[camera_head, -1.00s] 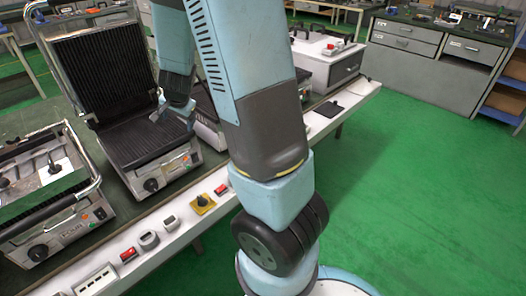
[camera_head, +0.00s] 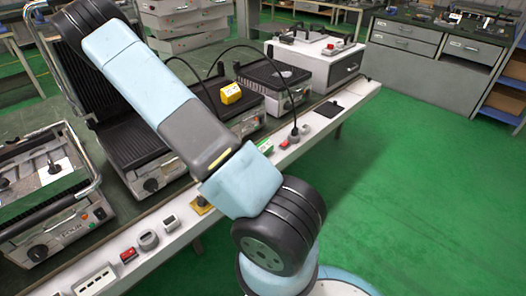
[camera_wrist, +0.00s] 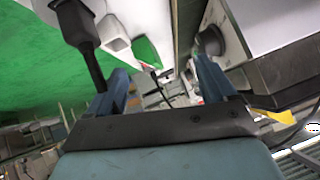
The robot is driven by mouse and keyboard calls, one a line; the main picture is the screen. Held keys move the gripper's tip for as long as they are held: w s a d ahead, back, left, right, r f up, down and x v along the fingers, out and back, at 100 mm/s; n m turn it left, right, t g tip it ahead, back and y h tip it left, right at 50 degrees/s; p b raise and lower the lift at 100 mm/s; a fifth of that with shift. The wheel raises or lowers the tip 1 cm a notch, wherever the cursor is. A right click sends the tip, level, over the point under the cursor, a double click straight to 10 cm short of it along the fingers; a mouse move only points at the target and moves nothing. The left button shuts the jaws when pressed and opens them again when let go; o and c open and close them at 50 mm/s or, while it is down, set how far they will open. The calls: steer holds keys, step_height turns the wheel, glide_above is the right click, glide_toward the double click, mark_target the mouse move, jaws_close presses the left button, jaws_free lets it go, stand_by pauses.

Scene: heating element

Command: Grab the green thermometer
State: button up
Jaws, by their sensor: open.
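A small green and white object, apparently the green thermometer (camera_head: 265,146), sits on the white front ledge beside my arm in the head view. A green-faced piece (camera_wrist: 148,52), likely the same object, shows in the wrist view. It appears between and beyond the fingers of my gripper (camera_wrist: 160,70). The fingers are apart, with nothing seen held between them. In the head view my arm hides the gripper.
A black plug (camera_head: 294,135) with a looping cable stands on the ledge near the green object; the plug (camera_wrist: 78,22) looms close to one finger in the wrist view. A yellow device (camera_head: 231,93) sits on a grill behind. Contact grills line the bench; the green floor (camera_head: 420,190) is clear.

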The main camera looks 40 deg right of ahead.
mark_target(258, 150)
steer(key=d+f+h, duration=0.1)
steer(key=d+f, duration=0.1)
steer(key=d, duration=0.2)
steer(key=s+d+f+h, duration=0.1)
steer(key=d+f, duration=0.1)
steer(key=d, duration=0.2)
steer(key=d+f, duration=0.2)
steer(key=d, duration=0.1)
steer(key=shift+s+d+m+g+h, duration=0.35)
steer(key=shift+d+m+g+h, duration=0.05)
steer(key=shift+r+x, duration=0.1)
steer(key=shift+x, duration=1.2)
steer(key=shift+r+x, duration=0.15)
steer(key=shift+x, duration=1.15)
steer(key=shift+d, duration=0.1)
steer(key=c, duration=1.3)
